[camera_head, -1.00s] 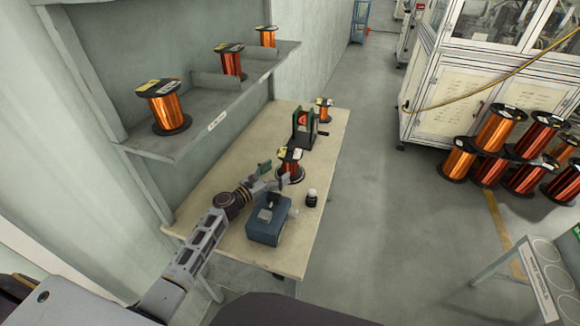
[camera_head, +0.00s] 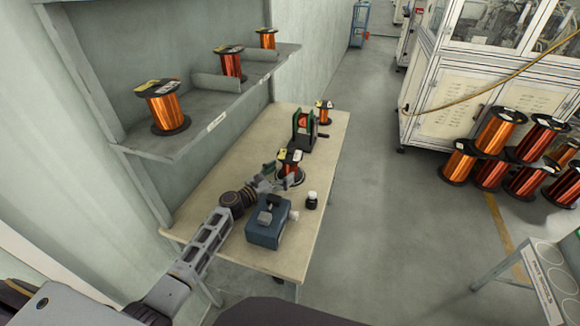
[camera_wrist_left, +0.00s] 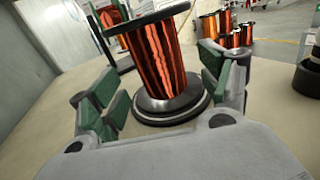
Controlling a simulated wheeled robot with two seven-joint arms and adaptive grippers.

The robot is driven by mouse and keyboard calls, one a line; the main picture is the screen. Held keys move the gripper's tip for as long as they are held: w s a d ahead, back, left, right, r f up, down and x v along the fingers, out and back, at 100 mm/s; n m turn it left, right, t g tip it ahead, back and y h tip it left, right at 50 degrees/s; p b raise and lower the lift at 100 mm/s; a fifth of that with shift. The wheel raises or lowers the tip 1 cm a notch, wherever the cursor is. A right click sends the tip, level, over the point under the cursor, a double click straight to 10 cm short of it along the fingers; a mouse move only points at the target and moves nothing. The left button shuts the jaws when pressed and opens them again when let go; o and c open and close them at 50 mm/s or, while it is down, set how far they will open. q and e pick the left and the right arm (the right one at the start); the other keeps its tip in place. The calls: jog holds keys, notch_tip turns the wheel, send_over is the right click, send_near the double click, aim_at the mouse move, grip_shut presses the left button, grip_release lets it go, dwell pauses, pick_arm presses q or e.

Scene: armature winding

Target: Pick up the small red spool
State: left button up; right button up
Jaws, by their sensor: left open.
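The small red spool (camera_head: 290,164) stands upright on the table, with black flanges and dark red-orange wire. It also shows large in the left wrist view (camera_wrist_left: 155,55), its wide lower flange resting on the table. My left gripper (camera_head: 278,177) is low over the table at the near side of the spool. In the left wrist view its green-padded fingers (camera_wrist_left: 162,85) are open, one on each side of the spool, with gaps to the wire. My right gripper is not in view.
A blue box-like device (camera_head: 265,232) and a small dark jar (camera_head: 311,201) are close to the gripper. A green winding device (camera_head: 304,130) and another spool (camera_head: 324,113) stand farther back. The shelf (camera_head: 205,125) holds three spools. Several spools stack on the floor at right.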

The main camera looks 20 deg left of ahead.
aim_at(284, 170)
pick_arm(q)
jog(key=shift+b+x, duration=0.3)
jog(key=shift+x, duration=0.8)
jog(key=shift+w+d, duration=0.3)
jog(key=shift+w, duration=0.3)
jog(key=shift+w+d+b, duration=0.2)
jog(key=shift+w+b, duration=0.1)
jog(key=shift+b, duration=0.05)
jog(key=shift+w+d, duration=0.15)
jog(key=shift+w, duration=0.25)
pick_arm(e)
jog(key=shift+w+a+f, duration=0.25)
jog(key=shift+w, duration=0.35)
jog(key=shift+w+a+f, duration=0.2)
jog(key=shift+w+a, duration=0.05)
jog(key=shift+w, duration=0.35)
